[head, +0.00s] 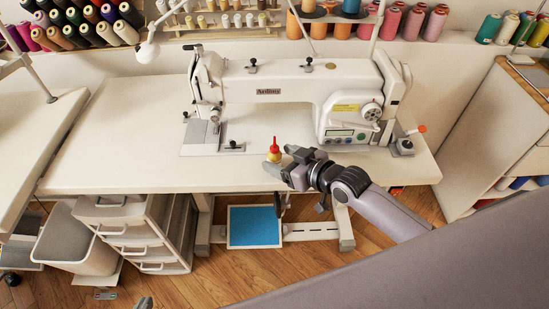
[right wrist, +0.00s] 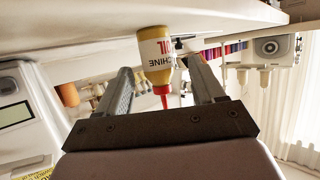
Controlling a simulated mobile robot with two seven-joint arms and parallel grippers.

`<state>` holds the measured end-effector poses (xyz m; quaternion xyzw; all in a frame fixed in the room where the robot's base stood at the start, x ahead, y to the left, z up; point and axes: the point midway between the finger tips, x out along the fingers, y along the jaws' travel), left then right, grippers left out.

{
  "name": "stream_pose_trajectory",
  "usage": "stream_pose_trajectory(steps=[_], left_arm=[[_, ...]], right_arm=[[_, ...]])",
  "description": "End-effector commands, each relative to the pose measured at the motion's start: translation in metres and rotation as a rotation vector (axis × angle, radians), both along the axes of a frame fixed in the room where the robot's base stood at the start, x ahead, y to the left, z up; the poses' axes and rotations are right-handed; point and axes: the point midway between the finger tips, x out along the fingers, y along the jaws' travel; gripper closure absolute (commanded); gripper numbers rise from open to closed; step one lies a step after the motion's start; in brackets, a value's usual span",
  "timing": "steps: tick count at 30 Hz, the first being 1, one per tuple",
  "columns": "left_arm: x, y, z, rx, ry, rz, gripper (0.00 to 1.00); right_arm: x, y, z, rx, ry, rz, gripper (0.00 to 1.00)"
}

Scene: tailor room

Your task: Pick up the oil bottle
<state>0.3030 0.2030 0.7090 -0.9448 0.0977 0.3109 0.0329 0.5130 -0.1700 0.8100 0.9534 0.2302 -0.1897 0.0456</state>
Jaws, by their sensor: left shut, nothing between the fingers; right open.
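The oil bottle (head: 274,153), yellow with a red cap and spout, stands upright on the white sewing table near its front edge. My right gripper (head: 277,161) is at the bottle, open, its fingers pointing towards it. In the right wrist view, which is upside down, the bottle (right wrist: 154,52) shows between the two spread fingers of the gripper (right wrist: 160,66). It looks closer to the right-hand finger there; I cannot tell whether they touch. Only a tip of my left gripper (head: 145,303) shows at the bottom edge of the head view, shut and empty, far from the bottle.
A white sewing machine (head: 290,85) stands on the table (head: 120,150) behind the bottle. Its right-hand body is close to my right gripper. A drawer unit (head: 135,240) and a bin (head: 75,243) are below. Thread spools line the back. The tabletop left of the bottle is clear.

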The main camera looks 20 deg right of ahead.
Motion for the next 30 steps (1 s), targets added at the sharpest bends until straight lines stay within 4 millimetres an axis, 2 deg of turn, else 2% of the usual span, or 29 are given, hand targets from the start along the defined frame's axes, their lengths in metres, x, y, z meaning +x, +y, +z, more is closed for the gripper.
stream_pose_trajectory(steps=[12, 23, 24, 29, 30], left_arm=[[-0.001, -0.001, -0.005, -0.001, 0.001, 0.000, 1.00], [-0.001, -0.001, -0.006, -0.002, 0.002, 0.000, 1.00], [-0.001, -0.001, -0.006, -0.002, 0.002, 0.000, 1.00], [-0.001, -0.001, -0.006, -0.002, 0.002, 0.000, 1.00], [-0.001, -0.001, -0.006, -0.002, 0.002, 0.000, 1.00]], right_arm=[[0.036, 0.016, -0.021, 0.001, 0.000, 0.000, 0.32], [0.042, 0.020, -0.023, 0.000, 0.000, 0.000, 0.32], [0.042, 0.019, -0.023, 0.000, 0.000, 0.000, 0.35], [0.042, 0.019, -0.023, 0.000, 0.000, 0.000, 0.87], [0.042, 0.019, -0.023, 0.000, 0.000, 0.000, 0.89]])
